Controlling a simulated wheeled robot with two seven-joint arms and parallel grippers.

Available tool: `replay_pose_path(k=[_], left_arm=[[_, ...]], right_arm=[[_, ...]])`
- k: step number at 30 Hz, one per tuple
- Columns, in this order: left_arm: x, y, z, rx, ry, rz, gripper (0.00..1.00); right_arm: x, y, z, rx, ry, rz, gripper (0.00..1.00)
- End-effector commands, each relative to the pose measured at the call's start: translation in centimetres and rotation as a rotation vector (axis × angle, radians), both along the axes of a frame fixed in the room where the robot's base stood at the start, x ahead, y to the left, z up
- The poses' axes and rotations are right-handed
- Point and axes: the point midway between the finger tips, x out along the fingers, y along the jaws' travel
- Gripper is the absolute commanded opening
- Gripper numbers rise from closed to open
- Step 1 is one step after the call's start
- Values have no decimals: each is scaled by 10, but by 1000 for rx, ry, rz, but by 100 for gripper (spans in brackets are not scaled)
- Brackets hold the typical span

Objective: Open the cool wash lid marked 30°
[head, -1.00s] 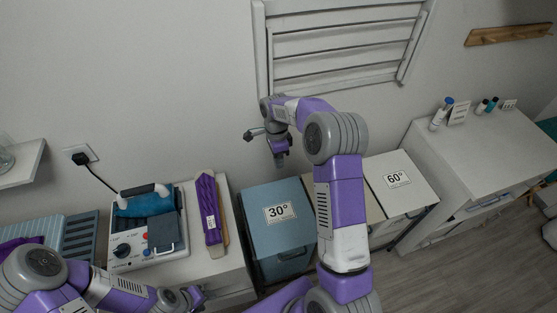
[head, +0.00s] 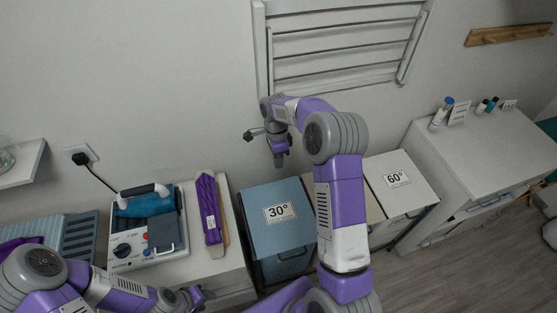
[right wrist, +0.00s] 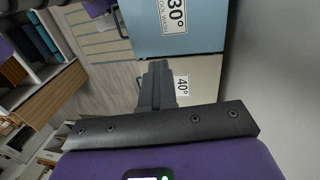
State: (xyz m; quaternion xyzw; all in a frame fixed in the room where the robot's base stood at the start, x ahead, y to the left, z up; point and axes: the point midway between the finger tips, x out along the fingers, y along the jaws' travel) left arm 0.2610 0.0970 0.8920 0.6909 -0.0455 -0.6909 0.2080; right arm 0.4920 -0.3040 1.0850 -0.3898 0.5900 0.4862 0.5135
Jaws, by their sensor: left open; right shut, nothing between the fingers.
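The cool wash lid (head: 260,195) is blue-grey with a white 30° label (head: 280,212). It lies flat on its blue bin (head: 285,265) and looks closed, with a handle low on the bin's front. The lid also shows at the top of the right wrist view (right wrist: 205,38). My right gripper (head: 281,162) is shut and empty, pointing down above the lid's back edge near the wall. Its closed fingers (right wrist: 157,78) show in the right wrist view, apart from the lid. My left gripper (head: 196,298) is open and low at the left, near the counter's front.
A white 60° lid (head: 412,178) is to the right. A 40° label (right wrist: 182,86) shows beside the blue lid; my right arm hides that bin in the head view. An iron station (head: 148,230) and a purple folded item (head: 209,208) sit left. A drying rack (head: 340,45) hangs behind.

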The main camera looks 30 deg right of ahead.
Motion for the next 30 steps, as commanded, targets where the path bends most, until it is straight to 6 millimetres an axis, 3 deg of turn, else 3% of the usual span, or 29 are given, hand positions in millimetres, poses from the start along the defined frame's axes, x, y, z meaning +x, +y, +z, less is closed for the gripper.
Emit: replay_pose_path(k=[2, 10, 20, 30], left_arm=[[0, 0, 0, 0, 0, 0, 43], [0, 0, 0, 0, 0, 0, 43], [0, 0, 0, 0, 0, 0, 43], [0, 0, -3, 0, 0, 0, 43]], right_arm=[[0, 0, 0, 0, 0, 0, 0], [0, 0, 0, 0, 0, 0, 37], [1, 0, 4, 0, -2, 0, 37], [10, -2, 56, -1, -3, 0, 37]])
